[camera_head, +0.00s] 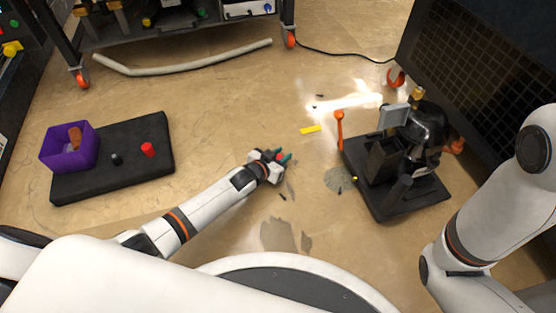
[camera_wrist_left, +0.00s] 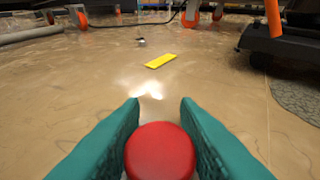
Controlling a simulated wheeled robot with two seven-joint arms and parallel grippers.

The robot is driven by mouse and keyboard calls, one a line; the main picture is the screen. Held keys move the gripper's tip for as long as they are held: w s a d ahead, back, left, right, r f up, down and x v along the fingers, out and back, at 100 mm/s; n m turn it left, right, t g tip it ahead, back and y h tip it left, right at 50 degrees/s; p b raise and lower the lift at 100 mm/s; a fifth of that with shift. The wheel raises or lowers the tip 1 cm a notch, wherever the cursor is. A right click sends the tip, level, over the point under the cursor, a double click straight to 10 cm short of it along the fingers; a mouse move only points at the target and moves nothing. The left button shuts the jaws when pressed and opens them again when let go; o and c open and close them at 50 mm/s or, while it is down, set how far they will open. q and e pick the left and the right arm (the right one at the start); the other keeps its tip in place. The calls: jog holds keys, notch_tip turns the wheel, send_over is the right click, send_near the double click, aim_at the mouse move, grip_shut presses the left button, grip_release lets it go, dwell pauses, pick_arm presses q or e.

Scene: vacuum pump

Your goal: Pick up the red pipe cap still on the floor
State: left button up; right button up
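A red pipe cap (camera_wrist_left: 160,152) is between the two teal fingers of my left gripper (camera_wrist_left: 160,112) in the left wrist view. It fills the gap, and both fingers appear to touch its sides. In the head view, the left gripper (camera_head: 278,157) is low over the floor left of the pump, with a bit of red cap (camera_head: 279,157) showing between the fingers. I cannot tell whether the cap touches the floor. Another red cap (camera_head: 148,149) stands on the black mat (camera_head: 140,175) at the left. My right arm shows at the right; its gripper is out of view.
The black mat also bears a purple bin (camera_head: 62,160) with a brownish item inside and a small black knob (camera_head: 116,159). The pump (camera_head: 385,160) stands on a dark base with an orange lever (camera_head: 339,128). A yellow strip (camera_head: 310,129) and a pale hose (camera_head: 180,66) lie on the floor.

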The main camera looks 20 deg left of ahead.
pick_arm(q)
jog(key=c, duration=0.4)
jog(key=shift+o, duration=0.2)
